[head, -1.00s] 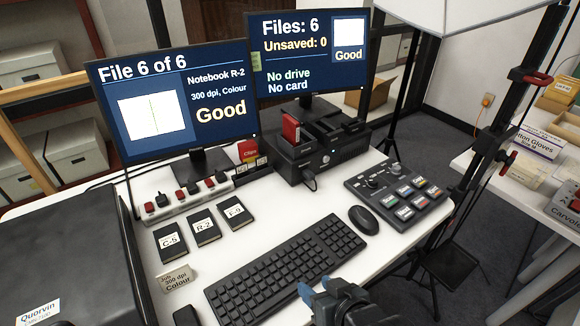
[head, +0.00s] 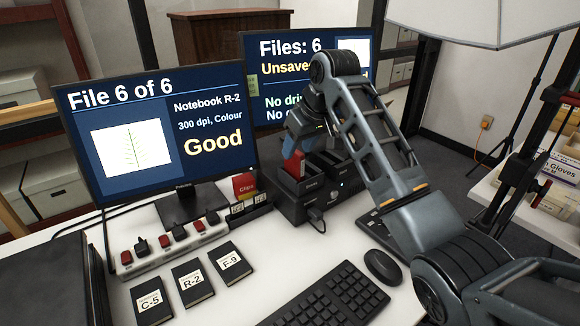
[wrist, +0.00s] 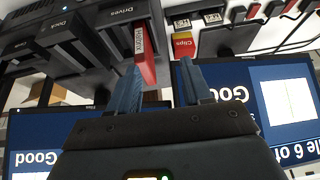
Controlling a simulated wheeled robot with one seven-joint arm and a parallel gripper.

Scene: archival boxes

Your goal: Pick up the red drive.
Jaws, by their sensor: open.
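The red drive (head: 292,166) stands upright in the black dock (head: 320,207) in front of the monitors. It also shows in the wrist view (wrist: 147,60), with a white label on it, at a slot marked Drives. My gripper (head: 296,142) is at the drive's top, and my arm partly hides the dock. In the wrist view my gripper (wrist: 161,64) is open, with blue fingers. The drive appears between the fingers, close to the left one, with a wide gap to the right one. I cannot tell whether a finger touches it.
A red Clips box (head: 244,184) stands left of the dock. A power strip (head: 172,243) with several red and black plugs lies in front of the left monitor (head: 160,140). Three black labelled drives or cards, the keyboard (head: 335,298) and the mouse (head: 383,266) lie in front.

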